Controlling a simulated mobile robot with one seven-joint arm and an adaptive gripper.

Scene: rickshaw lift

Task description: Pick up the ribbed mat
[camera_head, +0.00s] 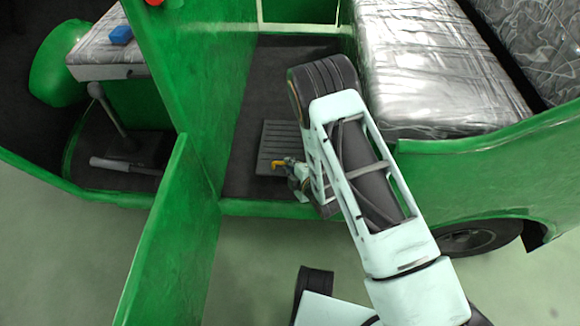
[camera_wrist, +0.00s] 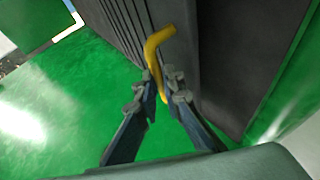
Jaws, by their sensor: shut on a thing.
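The ribbed mat (camera_head: 282,137) is dark grey and roughly square. It lies on the dark floor of the green rickshaw, near the door opening, and my arm hides its right part. Its ribs also show at the top of the wrist view (camera_wrist: 118,28). My gripper (camera_head: 291,168) is low at the mat's front right edge. In the wrist view its fingertips (camera_wrist: 163,88) are closed around a yellow bent rod (camera_wrist: 157,48), whose upper end reaches over the ribs. I cannot tell whether the rod touches the mat.
An open green door panel (camera_head: 170,235) stands left of the opening. A silver covered seat (camera_head: 430,70) is at the right, above the green side body. A blue block (camera_head: 121,35) rests on the front seat. The floor behind the mat is clear.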

